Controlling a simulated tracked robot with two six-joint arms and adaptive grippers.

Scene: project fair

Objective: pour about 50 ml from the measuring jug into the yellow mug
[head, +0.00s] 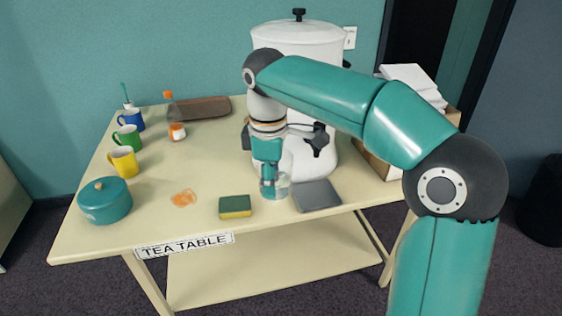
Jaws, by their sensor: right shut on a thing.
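The yellow mug (123,162) stands upright at the left of the tea table, in front of the green mug. My right gripper (270,180) points down near the middle front of the table. It is shut on a clear vessel, which looks like the measuring jug (283,187). The jug looks upright, at or close to the table top; I cannot tell whether it touches. The gripper and arm hide part of it, and its liquid level is too small to read. The mug is well to the left of the jug. My left gripper is out of view.
A sponge (235,207) and orange spill (184,198) lie between the jug and the teal pot (105,202). Green (128,138) and blue (130,119) mugs stand behind the yellow one. A grey slab (318,196) and white urn (295,40) are close to the jug.

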